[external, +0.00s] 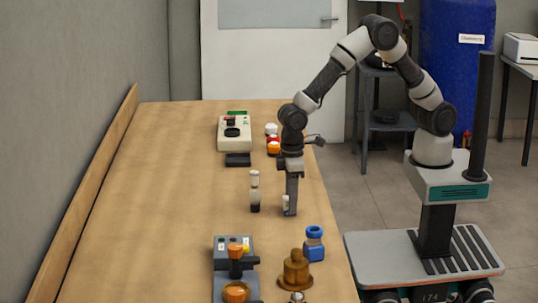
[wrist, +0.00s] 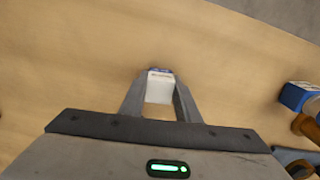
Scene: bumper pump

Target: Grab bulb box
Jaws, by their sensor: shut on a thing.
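A small white box with a dark bluish top edge, which I take for the bulb box (wrist: 160,87), sits between the two fingers of my gripper (wrist: 160,82) in the wrist view. My gripper is shut on it. In the external view my gripper (external: 289,209) points straight down at the right part of the table, its tips close to the tabletop. A small white piece of the box (external: 285,202) shows at the left of the fingers; the rest is hidden. I cannot tell whether the box touches the table.
A white-and-black bottle (external: 254,191) stands just left of my gripper on the wooden table (external: 150,200). A blue jar (external: 314,244), a brown knobbed object (external: 295,270) and a grey device (external: 234,262) stand nearer the camera. A beige meter (external: 235,133) stands behind. The table's left side is clear.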

